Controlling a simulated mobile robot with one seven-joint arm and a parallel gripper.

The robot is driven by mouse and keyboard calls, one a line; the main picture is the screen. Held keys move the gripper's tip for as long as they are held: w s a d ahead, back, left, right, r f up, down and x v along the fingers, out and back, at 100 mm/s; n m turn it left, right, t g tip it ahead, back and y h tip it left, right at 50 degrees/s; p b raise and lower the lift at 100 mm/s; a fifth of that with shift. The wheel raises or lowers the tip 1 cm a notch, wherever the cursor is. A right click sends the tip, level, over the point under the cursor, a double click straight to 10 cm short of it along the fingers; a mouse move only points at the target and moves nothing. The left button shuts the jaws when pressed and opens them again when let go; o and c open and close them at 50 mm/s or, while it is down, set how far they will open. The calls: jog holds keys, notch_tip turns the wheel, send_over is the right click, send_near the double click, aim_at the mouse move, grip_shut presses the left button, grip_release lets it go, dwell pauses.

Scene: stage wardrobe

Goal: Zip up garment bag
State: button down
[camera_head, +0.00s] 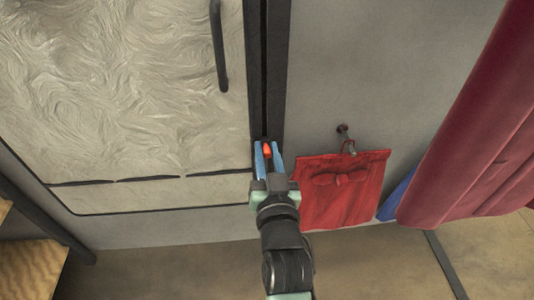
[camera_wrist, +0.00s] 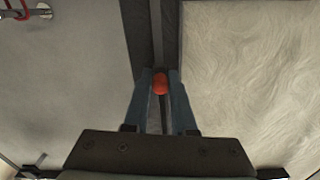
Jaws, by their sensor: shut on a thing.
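The zip pull is a small orange-red tab (camera_head: 267,149), low on a dark vertical zip strip (camera_head: 265,60). The strip runs upward between a cream, swirl-patterned panel and a grey surface, which I take for the garment bag (camera_head: 130,80). My gripper (camera_head: 267,150) comes from below, its blue fingers on either side of the tab and shut on it. In the wrist view, the tab (camera_wrist: 160,83) sits between the fingertips (camera_wrist: 159,82), with the strip (camera_wrist: 157,30) beyond. The strip below the tab is hidden by my gripper.
A black bar handle (camera_head: 220,50) is on the cream panel. A red cloth pouch (camera_head: 345,195) hangs from a hook (camera_head: 343,131) close to the right of my gripper. A burgundy curtain (camera_head: 470,130) hangs farther right. Wooden boards (camera_head: 30,255) lie lower left.

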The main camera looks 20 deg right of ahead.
notch_tip(320, 180, up, 49)
jog(key=p, duration=3.8)
jog(key=shift+r, duration=0.15)
jog(key=shift+a, duration=0.1)
jog(key=c, duration=0.9)
grip_release()
jog(key=shift+o, duration=0.7)
jog(key=shift+s, duration=0.1)
